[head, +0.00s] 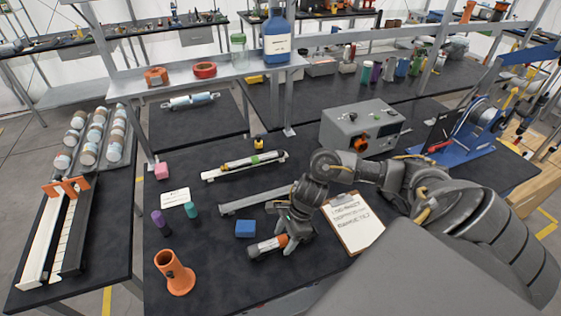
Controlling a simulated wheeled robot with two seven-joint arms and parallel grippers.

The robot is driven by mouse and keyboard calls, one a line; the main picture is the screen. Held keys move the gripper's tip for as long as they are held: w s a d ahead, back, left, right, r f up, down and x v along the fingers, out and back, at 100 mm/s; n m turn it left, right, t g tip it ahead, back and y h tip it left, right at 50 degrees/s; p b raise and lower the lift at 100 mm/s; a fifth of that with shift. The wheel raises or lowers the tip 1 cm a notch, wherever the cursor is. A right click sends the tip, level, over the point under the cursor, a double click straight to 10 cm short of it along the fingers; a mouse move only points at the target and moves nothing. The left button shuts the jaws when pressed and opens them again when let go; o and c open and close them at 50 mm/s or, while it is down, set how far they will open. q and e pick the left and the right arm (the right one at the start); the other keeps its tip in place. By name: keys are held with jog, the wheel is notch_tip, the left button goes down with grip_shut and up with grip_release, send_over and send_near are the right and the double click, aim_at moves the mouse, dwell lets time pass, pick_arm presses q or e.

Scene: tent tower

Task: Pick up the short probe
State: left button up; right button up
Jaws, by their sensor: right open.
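A short dark cylinder with an orange band and a pale end, which looks like the short probe (264,248), lies on the black table near the front. My right gripper (286,247) is open and points down at the probe's right end. Its fingers hide part of that end; I cannot tell whether they touch it. A longer probe with a green band (254,160) lies in a pale cradle further back. My left gripper is not in view.
A blue block (245,229) sits just behind the short probe, and an empty grey rail (255,201) lies behind that. A clipboard (354,222) lies right of my gripper. An orange flared holder (174,274) stands at front left. A grey control box (361,126) stands behind my arm.

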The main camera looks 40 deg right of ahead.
aim_at(279, 239)
grip_shut()
dwell(0.3)
jog(key=shift+w+r+b, duration=0.1)
jog(key=shift+r+b, duration=0.4)
jog(key=r, duration=0.1)
jog(key=r+b, duration=0.1)
jog(key=shift+a+r, duration=0.3)
jog(key=s+a+r, duration=0.3)
jog(key=a+r, duration=0.6)
jog(key=a, duration=0.4)
jog(key=shift+s+r, duration=0.15)
jog(key=shift+s, duration=0.15)
